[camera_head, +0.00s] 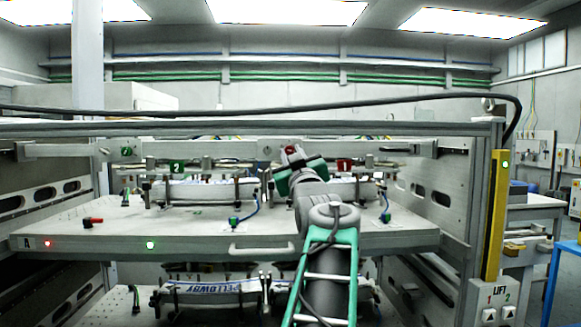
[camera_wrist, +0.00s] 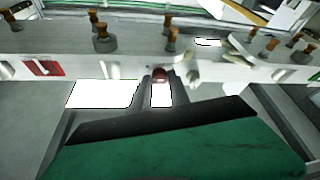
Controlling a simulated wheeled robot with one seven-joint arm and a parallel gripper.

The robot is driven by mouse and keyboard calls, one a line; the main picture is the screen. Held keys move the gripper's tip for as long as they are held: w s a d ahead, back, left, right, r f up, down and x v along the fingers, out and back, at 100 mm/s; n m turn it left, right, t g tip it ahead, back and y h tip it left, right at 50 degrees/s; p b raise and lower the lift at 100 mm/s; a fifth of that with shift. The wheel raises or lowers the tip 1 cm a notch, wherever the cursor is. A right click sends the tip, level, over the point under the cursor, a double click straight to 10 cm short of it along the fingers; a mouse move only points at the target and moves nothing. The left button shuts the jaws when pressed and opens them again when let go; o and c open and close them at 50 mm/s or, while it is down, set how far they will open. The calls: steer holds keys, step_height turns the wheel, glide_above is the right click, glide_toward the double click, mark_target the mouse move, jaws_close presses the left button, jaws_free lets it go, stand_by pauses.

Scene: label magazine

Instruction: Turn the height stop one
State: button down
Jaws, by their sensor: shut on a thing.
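My gripper (camera_head: 293,158) reaches up to the crossbar of the label magazine, near the middle in the head view. A small dark red knob (camera_head: 291,150) shows at its tip. In the wrist view, the two narrow fingers (camera_wrist: 158,84) are closed around the lower part of the red knob (camera_wrist: 160,74) on the front face of the bar (camera_wrist: 110,68). I cannot tell how the knob is turned. The red plate marked 1 (camera_head: 345,165) is right of my gripper; the green plate marked 2 (camera_head: 177,166) is to the left.
Several brown-topped posts (camera_wrist: 170,38) stand along the bar. The grey shelf (camera_head: 200,240) below carries a red-handled piece (camera_head: 93,221) and green-based fittings (camera_head: 234,221). A yellow upright (camera_head: 495,215) stands at the right. A black cable (camera_head: 400,100) crosses above.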

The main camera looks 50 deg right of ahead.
steer(key=n+y, duration=0.1)
steer(key=n, duration=0.1)
steer(key=n+y+b, duration=0.1)
steer(key=n, duration=0.2)
steer(key=shift+s+d+t, duration=0.15)
steer(key=shift+t, duration=0.25)
steer(key=shift+r+n+y, duration=0.2)
steer(key=shift+n+y, duration=1)
steer(key=shift+n, duration=1.2)
steer(key=c, duration=1.2)
jaws_free()
steer(key=shift+c, duration=0.2)
steer(key=b+v, duration=0.2)
steer(key=v, duration=0.6)
